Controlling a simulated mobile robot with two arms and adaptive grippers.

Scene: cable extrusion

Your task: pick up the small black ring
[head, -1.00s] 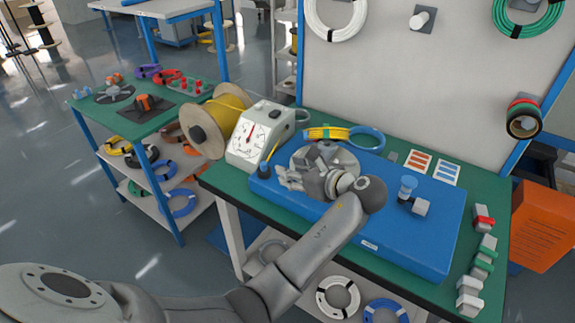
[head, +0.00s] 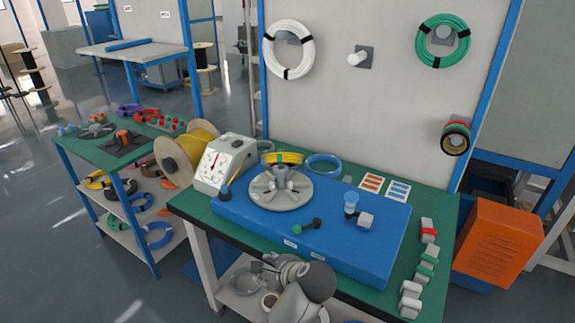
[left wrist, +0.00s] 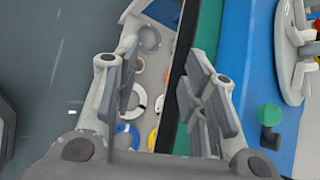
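A small black ring (head: 455,144) hangs on the wall panel at the right, in front of red and green rings. It is far from my left gripper. Dark coils also lie on the left cart's shelves, too small to tell apart. My left gripper (head: 262,268) is low in front of the green bench, over its lower shelf. In the left wrist view its fingers (left wrist: 162,78) are apart with nothing held between them. Several rings on the shelf, including a grey ring (left wrist: 149,38) and a white ring (left wrist: 140,102), show below and beyond the fingers. My right gripper is not in view.
White (head: 289,50) and green (head: 443,40) coils hang on the panel. An orange box (head: 498,240) stands right.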

